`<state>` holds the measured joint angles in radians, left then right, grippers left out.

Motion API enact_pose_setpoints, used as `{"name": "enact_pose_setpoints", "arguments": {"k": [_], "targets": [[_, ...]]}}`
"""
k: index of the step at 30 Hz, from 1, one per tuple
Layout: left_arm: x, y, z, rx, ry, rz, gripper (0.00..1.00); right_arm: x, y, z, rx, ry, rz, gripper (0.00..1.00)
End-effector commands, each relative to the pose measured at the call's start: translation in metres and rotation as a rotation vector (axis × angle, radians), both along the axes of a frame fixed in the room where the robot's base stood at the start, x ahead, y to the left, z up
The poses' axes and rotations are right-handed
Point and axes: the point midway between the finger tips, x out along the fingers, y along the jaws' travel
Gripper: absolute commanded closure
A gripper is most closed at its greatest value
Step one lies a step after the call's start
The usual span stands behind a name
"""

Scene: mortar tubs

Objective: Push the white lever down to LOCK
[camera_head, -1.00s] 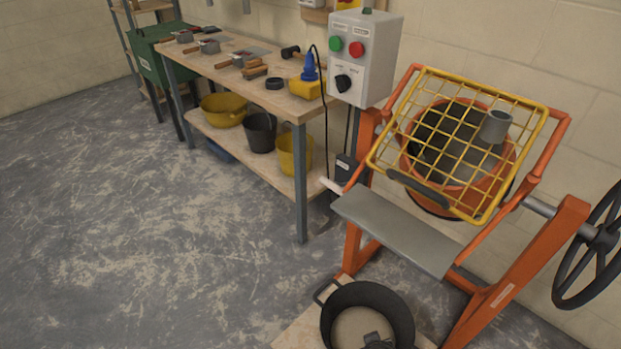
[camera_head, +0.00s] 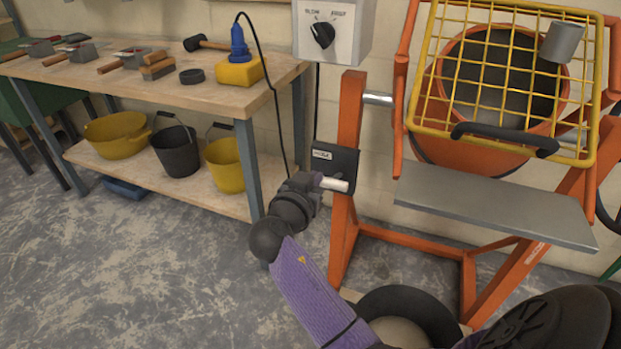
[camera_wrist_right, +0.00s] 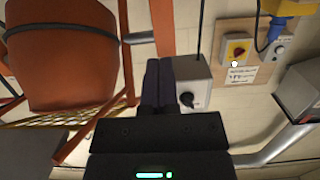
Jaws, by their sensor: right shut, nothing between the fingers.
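The white lever (camera_head: 336,184) sticks out, roughly level, in front of a small black box (camera_head: 338,162) beside the mixer's orange upright in the head view. The box has a white label too small to read surely. My right gripper (camera_head: 314,181) is at the left of the lever, its tips very close to it; I cannot tell whether they touch. In the right wrist view its dark fingers (camera_wrist_right: 158,82) are pressed together with nothing between them. I cannot make out the lever there. My left gripper is not in view.
The orange mixer drum (camera_head: 470,145) under a yellow grid guard (camera_head: 428,75) and a grey chute (camera_head: 490,203) stand right of the lever. A control box (camera_head: 345,32) is above. The workbench (camera_head: 150,88) is to the left. A black tub (camera_head: 440,310) stands below.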

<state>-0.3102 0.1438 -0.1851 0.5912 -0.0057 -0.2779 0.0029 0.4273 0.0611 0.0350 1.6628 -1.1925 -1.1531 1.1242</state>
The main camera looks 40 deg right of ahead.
Motion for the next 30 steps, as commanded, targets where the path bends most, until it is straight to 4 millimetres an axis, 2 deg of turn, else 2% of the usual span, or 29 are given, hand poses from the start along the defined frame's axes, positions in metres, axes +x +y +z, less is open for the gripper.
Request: {"name": "enact_pose_setpoints", "arguments": {"k": [7,10,23,27,30], "targets": [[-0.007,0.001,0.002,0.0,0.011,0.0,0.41,0.001,-0.001,0.001,0.0,0.002,0.002,1.0],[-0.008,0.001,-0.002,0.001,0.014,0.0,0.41,0.005,-0.009,-0.002,0.0,0.003,0.001,1.0],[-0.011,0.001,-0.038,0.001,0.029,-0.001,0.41,0.046,-0.09,-0.019,-0.001,0.006,0.001,1.0],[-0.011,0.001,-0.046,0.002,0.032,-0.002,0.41,0.041,-0.078,-0.04,0.001,0.008,0.004,1.0],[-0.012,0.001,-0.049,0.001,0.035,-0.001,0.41,0.039,-0.074,-0.047,0.001,0.006,0.004,1.0]]}}
